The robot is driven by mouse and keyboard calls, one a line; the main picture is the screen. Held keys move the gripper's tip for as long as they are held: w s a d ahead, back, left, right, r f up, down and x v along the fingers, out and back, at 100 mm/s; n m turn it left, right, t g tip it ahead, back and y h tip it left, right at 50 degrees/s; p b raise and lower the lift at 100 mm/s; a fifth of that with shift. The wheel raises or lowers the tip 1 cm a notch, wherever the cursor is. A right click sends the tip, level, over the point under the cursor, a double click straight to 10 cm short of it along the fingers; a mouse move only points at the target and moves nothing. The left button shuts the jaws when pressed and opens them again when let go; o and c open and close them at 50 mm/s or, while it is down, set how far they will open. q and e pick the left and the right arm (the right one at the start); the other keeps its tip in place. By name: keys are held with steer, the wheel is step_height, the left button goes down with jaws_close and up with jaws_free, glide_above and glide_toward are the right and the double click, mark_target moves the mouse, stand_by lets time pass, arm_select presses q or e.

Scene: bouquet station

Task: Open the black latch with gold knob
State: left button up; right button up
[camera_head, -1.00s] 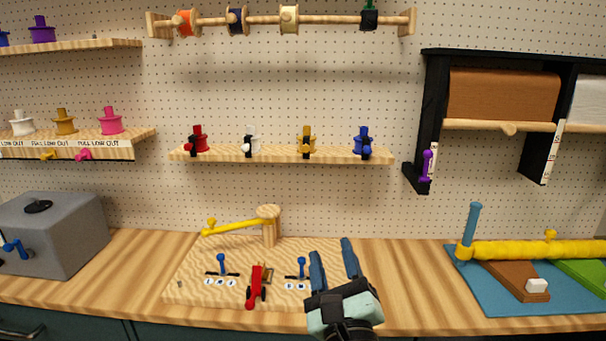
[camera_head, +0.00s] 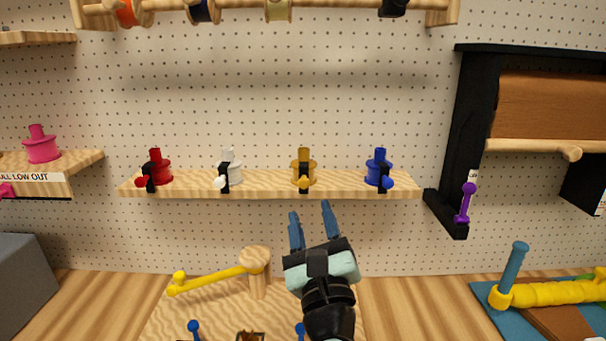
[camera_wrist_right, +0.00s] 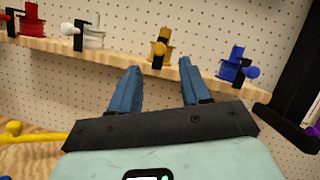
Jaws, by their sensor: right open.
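The black latch with the gold knob (camera_head: 304,182) sits on the front of the middle shelf, before a gold spool (camera_head: 304,164). In the right wrist view the gold knob (camera_wrist_right: 158,47) shows above and between my fingers. My right gripper (camera_head: 309,208) is open and empty, below the shelf and just under the gold latch, apart from it. It also shows in the right wrist view (camera_wrist_right: 157,75) with both blue fingers spread. My left gripper is not in view.
Similar latches with red (camera_head: 142,182), white (camera_head: 219,183) and blue (camera_head: 388,183) knobs share the wooden shelf (camera_head: 265,186). A yellow lever (camera_head: 210,281) on a wooden post stands below left. A black frame (camera_head: 467,130) stands at the right.

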mark_target(305, 186)
steer(key=p+x, duration=0.2)
steer(key=x, duration=0.6)
steer(key=shift+a+p, duration=0.1)
steer(key=shift+p, duration=0.3)
steer(key=shift+x, duration=0.75)
steer(key=shift+f, duration=0.15)
